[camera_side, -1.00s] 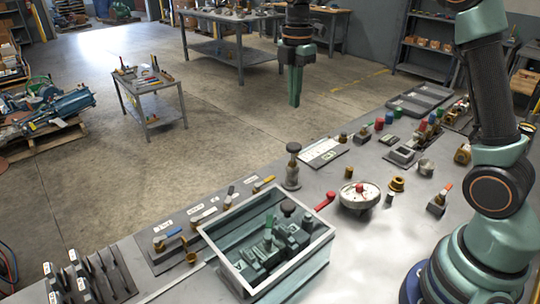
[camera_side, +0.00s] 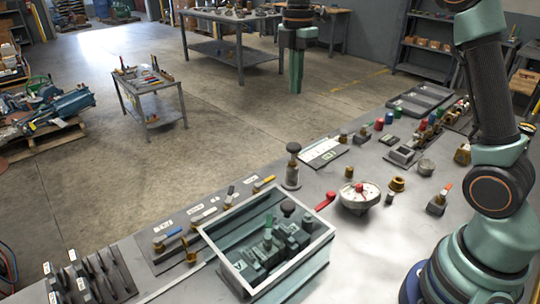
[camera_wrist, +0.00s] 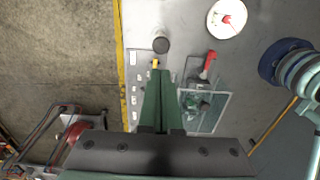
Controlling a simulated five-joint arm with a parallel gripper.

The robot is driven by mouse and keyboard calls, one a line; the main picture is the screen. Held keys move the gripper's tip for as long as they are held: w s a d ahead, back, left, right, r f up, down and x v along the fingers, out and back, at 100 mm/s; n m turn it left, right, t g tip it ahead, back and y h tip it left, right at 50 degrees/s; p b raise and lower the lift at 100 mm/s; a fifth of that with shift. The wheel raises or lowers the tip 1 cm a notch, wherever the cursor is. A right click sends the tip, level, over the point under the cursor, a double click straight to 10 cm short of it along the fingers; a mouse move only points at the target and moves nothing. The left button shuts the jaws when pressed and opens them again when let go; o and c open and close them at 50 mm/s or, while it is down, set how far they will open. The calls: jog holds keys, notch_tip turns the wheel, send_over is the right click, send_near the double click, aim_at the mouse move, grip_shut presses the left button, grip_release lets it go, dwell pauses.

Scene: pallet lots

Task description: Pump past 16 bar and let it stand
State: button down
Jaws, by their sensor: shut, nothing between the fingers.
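My gripper (camera_side: 296,72) is shut and empty, high above the bench's far edge. In the wrist view my gripper (camera_wrist: 158,80) points toward the bench, its closed green fingers below a round dark knob. That knob tops an upright hand pump plunger (camera_side: 292,165), also in the wrist view (camera_wrist: 161,45); my gripper is well clear of it. A round white gauge (camera_side: 358,198) with a red needle stands to its right, also in the wrist view (camera_wrist: 227,20); its reading is too small to tell. A red-handled lever (camera_side: 325,201) lies between them, also in the wrist view (camera_wrist: 208,62).
An open clear-walled box (camera_side: 222,254) with green machine parts stands in front of the plunger. A strip of labelled coloured-handled valves (camera_side: 205,214) lies at its left. Several small fittings and a dark tray (camera_side: 420,98) crowd the bench's right. The air around my gripper is clear.

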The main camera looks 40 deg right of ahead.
aim_at(293, 145)
jog(key=shift+f, duration=0.15)
notch_tip(293, 145, down, 14)
jog(key=shift+r, duration=0.1)
dwell(0.4)
jog(key=shift+s+f, duration=0.1)
jog(key=shift+f, duration=1.75)
notch_tip(293, 145, up, 14)
jog(key=shift+r, duration=0.25)
